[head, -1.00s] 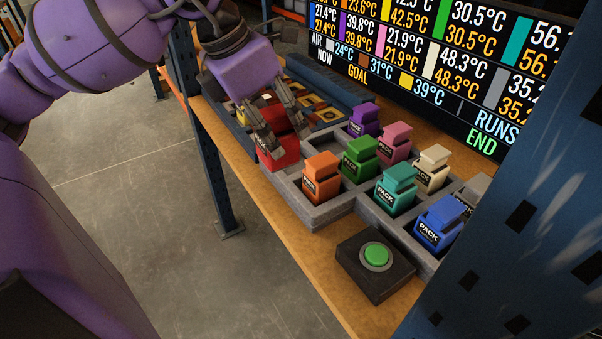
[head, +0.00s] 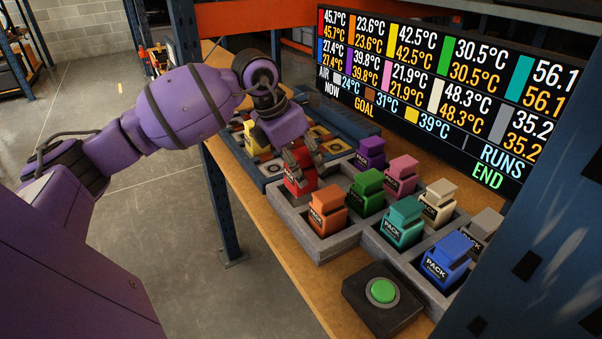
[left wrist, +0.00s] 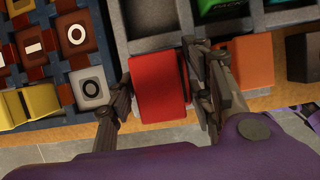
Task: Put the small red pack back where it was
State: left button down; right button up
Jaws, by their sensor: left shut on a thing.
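The small red pack (head: 298,185) is between the fingers of my left gripper (head: 299,163), at the left end of the grey tray (head: 322,246). It also shows in the left wrist view (left wrist: 158,86), with a finger on each side. It is beside the orange pack (head: 327,209), to its left. An empty tray compartment (left wrist: 151,18) is just beyond the red pack in the left wrist view. The red pack's underside is hidden, so I cannot tell whether it rests on the tray floor. My right gripper is not in view.
Green (head: 367,191), purple (head: 370,154), pink (head: 400,175) and several other packs stand in the tray. A blue board (head: 272,175) with a yellow pack (head: 250,138) is at the left. A green button box (head: 382,300) is in front. A temperature screen (head: 440,90) stands behind.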

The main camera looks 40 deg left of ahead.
pick_arm(q)
jog(key=shift+w+a+f, duration=0.1)
jog(key=shift+w+f, duration=0.05)
jog(key=shift+f, duration=0.75)
jog(key=shift+w+a+f, duration=0.1)
jog(key=shift+w+f, duration=0.05)
jog(key=shift+f, duration=0.7)
jog(key=shift+d+f, duration=0.1)
jog(key=shift+f, duration=0.15)
jog(key=c, duration=0.8)
grip_release()
jog(key=shift+c, duration=0.2)
jog(key=shift+s+r, duration=0.1)
jog(key=shift+r, duration=0.35)
jog(key=v, duration=1.1)
jog(key=shift+r, duration=0.2)
jog(key=shift+s, duration=0.1)
